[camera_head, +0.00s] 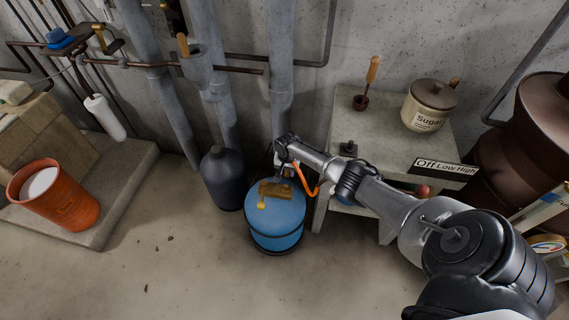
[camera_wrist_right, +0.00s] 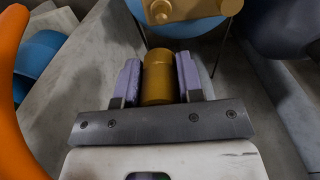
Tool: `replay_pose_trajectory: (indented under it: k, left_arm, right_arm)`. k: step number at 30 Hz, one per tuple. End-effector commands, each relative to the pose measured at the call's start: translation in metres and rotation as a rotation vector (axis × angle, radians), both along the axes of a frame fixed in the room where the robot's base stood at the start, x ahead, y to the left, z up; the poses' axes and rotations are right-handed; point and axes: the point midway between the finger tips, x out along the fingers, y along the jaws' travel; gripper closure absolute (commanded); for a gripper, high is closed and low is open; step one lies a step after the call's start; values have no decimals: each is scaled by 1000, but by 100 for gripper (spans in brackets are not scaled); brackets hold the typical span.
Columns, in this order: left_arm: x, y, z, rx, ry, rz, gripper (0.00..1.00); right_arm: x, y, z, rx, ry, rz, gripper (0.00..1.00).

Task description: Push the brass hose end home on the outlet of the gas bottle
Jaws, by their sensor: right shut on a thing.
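The blue gas bottle (camera_head: 277,226) stands upright on the floor, with a brass valve (camera_head: 275,189) on top. In the right wrist view, the valve and its round outlet (camera_wrist_right: 160,11) show at the top edge, in front of the blue bottle (camera_wrist_right: 190,27). My right gripper (camera_head: 279,163) is above the back of the bottle. In the right wrist view it is shut on the brass hose end (camera_wrist_right: 158,80), between two purple-grey pads. A gap shows between the hose end and the outlet. The orange hose (camera_head: 308,188) hangs beside my right arm. My left gripper is out of view.
A dark grey bottle (camera_head: 222,178) stands just left of the blue one. A concrete bench (camera_head: 385,150) with a sugar jar (camera_head: 428,103) stands to the right. Pipes (camera_head: 281,70) run down the wall behind.

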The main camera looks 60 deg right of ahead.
Motion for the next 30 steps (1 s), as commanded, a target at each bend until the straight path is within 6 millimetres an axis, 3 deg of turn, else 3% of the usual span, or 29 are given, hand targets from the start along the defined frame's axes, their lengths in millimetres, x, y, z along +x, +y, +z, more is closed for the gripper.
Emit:
replay_pose_trajectory:
  k: [5,19,30]
  left_arm:
    - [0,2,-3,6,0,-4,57]
    - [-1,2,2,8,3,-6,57]
    - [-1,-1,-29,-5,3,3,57]
  right_arm:
    - [-3,3,-9,1,-1,-8,90]
    - [-3,3,-7,1,-1,-9,90]
    - [-2,3,-43,3,-1,-7,90]
